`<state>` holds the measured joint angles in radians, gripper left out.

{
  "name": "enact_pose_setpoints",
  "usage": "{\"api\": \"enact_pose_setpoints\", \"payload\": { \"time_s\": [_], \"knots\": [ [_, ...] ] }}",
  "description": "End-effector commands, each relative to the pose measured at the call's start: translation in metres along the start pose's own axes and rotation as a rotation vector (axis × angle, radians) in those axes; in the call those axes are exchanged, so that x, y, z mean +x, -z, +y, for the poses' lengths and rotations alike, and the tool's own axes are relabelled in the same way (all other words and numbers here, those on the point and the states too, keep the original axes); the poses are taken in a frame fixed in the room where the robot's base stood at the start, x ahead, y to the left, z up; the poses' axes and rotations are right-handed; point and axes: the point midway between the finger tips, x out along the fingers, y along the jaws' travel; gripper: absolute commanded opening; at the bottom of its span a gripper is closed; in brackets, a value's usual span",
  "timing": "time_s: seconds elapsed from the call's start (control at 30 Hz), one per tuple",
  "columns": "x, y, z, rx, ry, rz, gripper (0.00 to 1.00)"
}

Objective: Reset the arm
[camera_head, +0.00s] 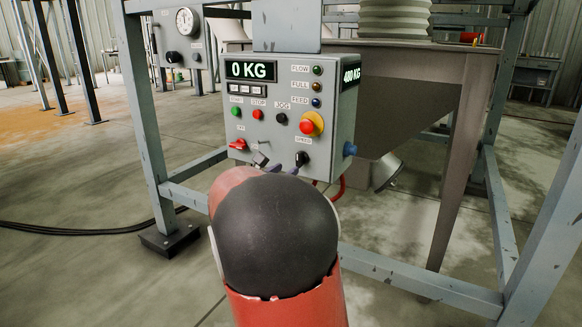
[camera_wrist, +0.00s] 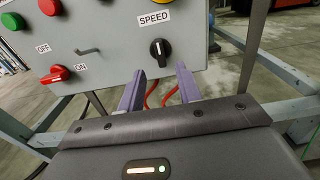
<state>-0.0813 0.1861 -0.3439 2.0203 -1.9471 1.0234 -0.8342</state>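The grey control box (camera_head: 290,95) with a 0 KG display (camera_head: 251,71) stands ahead of my arm. My gripper (camera_wrist: 158,85) has its two purple-grey fingers apart with nothing between them. The black SPEED knob (camera_wrist: 160,48) is just beyond the fingertips in the wrist view, and no contact shows. In the head view my gripper (camera_head: 279,165) is at the lower edge of the box, mostly hidden behind my red and black arm. A red OFF/ON switch (camera_wrist: 55,75) lies to the left of the fingers; it also shows in the head view (camera_head: 238,144).
A grey steel frame (camera_head: 150,130) surrounds the box, with a lower crossbar (camera_head: 420,283). A hopper (camera_head: 410,90) is behind it. A red cable (camera_head: 339,188) hangs below the box. Black cables (camera_head: 80,229) lie on the floor at left. Floor is open at front left.

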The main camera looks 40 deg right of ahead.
Motion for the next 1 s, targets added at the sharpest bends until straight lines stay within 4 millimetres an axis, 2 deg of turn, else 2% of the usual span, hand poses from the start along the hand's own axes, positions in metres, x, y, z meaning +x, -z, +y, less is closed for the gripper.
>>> {"api": "enact_pose_setpoints", "payload": {
  "time_s": [0.17,0.73,0.87,0.97,1.0],
  "knots": [
    [-0.011,0.000,-0.001,0.001,0.001,0.001,0.35],
    [-0.012,0.000,-0.004,0.023,0.009,0.014,0.35],
    [-0.026,0.001,-0.030,0.197,0.067,0.114,0.35],
    [-0.053,0.009,-0.062,0.450,0.157,0.261,0.35],
    [-0.068,0.014,-0.074,0.567,0.202,0.329,0.35]
  ]
}}
